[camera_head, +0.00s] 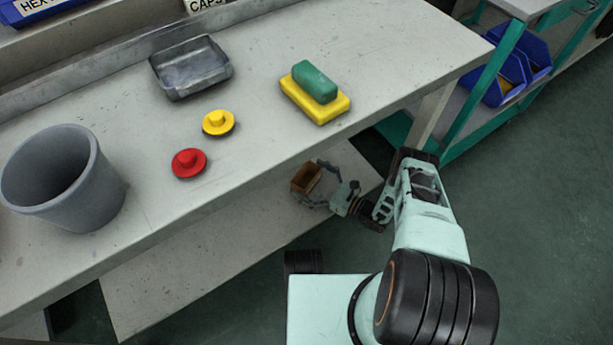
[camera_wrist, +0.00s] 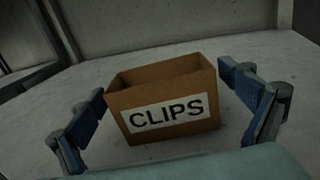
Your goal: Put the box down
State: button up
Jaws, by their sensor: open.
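The box (camera_wrist: 165,92) is a small open-topped brown carton with a white label reading CLIPS. In the wrist view it stands upright on a grey surface, slightly turned. The box also shows in the head view (camera_head: 306,178), at the lower shelf under the bench top. My gripper (camera_wrist: 172,115) is open, with one blue-padded finger on each side of the box. A gap shows at the right finger; the left finger is close to the box's left edge, and I cannot tell if it touches. In the head view my gripper (camera_head: 322,188) is at the lower shelf beside the box.
The bench top (camera_head: 250,150) overhangs the lower shelf (camera_head: 190,270). On the bench stand a grey bin (camera_head: 95,190), a metal tray (camera_head: 190,70), a red cap (camera_head: 188,163), a yellow cap (camera_head: 218,123), and a green block (camera_head: 315,82) on a yellow block (camera_head: 325,112). Blue bins (camera_head: 505,75) stand at right.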

jog(key=v, duration=1.1)
jog(key=shift+s+d+p, duration=0.1)
jog(key=shift+d+p, duration=0.05)
jog(key=shift+p, duration=0.2)
jog(key=shift+d, duration=0.1)
